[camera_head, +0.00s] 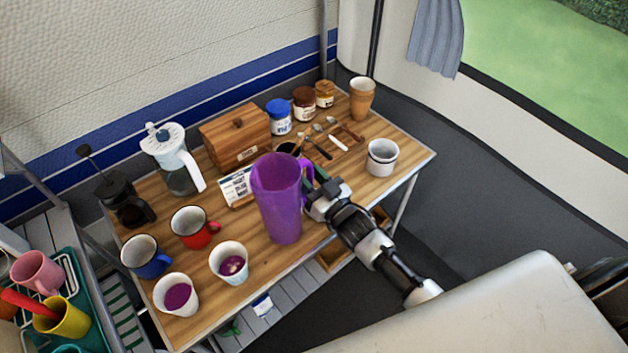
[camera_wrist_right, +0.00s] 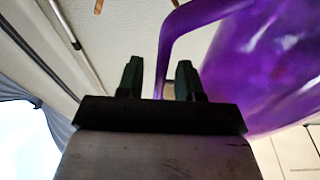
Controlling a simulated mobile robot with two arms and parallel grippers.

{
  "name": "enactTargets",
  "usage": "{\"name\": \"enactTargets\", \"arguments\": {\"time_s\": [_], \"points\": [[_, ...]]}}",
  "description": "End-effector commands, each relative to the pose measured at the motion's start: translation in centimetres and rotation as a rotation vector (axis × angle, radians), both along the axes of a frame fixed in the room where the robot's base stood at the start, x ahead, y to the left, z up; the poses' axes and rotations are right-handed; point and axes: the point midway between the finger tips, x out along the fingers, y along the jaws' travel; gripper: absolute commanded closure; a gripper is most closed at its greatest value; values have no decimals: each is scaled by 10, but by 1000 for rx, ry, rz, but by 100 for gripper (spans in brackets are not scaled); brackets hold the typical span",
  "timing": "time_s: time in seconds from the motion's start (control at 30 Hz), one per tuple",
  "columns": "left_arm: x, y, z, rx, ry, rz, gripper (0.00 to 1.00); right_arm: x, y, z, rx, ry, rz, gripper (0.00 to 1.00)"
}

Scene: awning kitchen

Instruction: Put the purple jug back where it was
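The purple jug (camera_head: 279,205) is upright over the front middle of the wooden table (camera_head: 335,205). I cannot tell whether its base touches the tabletop. Its handle faces my right gripper (camera_head: 314,183). In the right wrist view, the jug (camera_wrist_right: 275,65) fills the upper right, and its handle runs down between the two dark fingers of my right gripper (camera_wrist_right: 159,80). My left gripper is not in view.
Two white cups with purple contents (camera_head: 177,297) (camera_head: 231,262), a red mug (camera_head: 194,228) and a blue mug (camera_head: 146,257) stand left of the jug. A sign (camera_head: 237,187) and wooden box (camera_head: 236,138) are behind. A white mug (camera_head: 382,157) stands right; tabletop between it and the front edge is clear.

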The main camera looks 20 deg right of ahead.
Motion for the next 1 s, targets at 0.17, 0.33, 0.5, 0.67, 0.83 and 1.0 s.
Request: {"name": "enactTargets", "arguments": {"time_s": [0.17, 0.33, 0.5, 0.67, 0.83, 1.0], "points": [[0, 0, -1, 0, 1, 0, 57, -12, -4, -1, -1, 2, 0, 64], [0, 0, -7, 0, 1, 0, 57, -46, -15, -8, -1, 4, 0, 64], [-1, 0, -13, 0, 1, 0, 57, -80, -26, -13, -1, 3, 0, 64], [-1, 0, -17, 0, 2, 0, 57, -102, -34, -16, -1, 2, -1, 64], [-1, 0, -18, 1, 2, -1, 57, -112, -37, -16, -1, 1, 0, 64], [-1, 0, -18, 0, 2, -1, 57, -113, -37, -15, -1, -1, 0, 64]]}}
